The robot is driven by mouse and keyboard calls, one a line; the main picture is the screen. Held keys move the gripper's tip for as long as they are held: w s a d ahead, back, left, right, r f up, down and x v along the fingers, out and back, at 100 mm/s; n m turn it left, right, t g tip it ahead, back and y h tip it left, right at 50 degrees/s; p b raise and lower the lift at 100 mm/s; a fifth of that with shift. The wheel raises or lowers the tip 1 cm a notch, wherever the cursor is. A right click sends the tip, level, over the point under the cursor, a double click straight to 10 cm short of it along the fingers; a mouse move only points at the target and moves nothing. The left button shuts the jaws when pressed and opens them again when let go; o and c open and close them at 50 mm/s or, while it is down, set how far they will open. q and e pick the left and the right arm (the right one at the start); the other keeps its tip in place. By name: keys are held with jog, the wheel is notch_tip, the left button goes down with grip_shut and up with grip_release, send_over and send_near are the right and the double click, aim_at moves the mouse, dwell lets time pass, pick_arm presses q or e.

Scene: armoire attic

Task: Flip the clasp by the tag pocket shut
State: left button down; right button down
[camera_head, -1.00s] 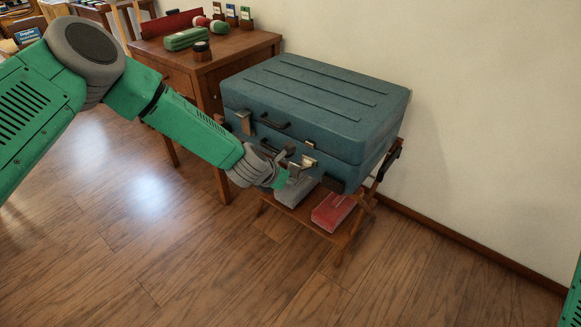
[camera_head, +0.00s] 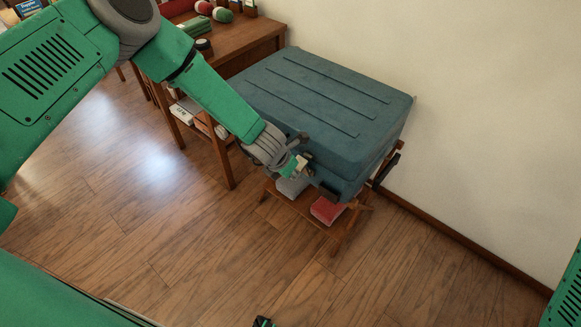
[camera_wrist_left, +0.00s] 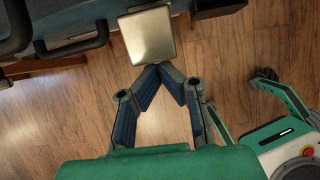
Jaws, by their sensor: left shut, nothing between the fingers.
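The blue-green suitcase (camera_head: 310,100) lies flat with its lid down on a low wooden stand. In the left wrist view the fingertips of my left gripper (camera_wrist_left: 160,70) are together and empty. A pale metal clasp plate (camera_wrist_left: 147,38) is just beyond them and stands out from the suitcase front; I cannot tell if they touch. In the head view the wrist partly hides this clasp. A dark patch (camera_head: 328,194), perhaps the tag pocket, is right of it.
A wooden desk (camera_head: 240,50) stands behind at left, and the wall (camera_head: 490,100) is at right. The floor in front is clear.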

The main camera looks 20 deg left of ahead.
pick_arm(q)
jog(key=shift+r+p, duration=0.5)
jog(key=shift+r, duration=0.35)
jog(key=shift+a, duration=0.1)
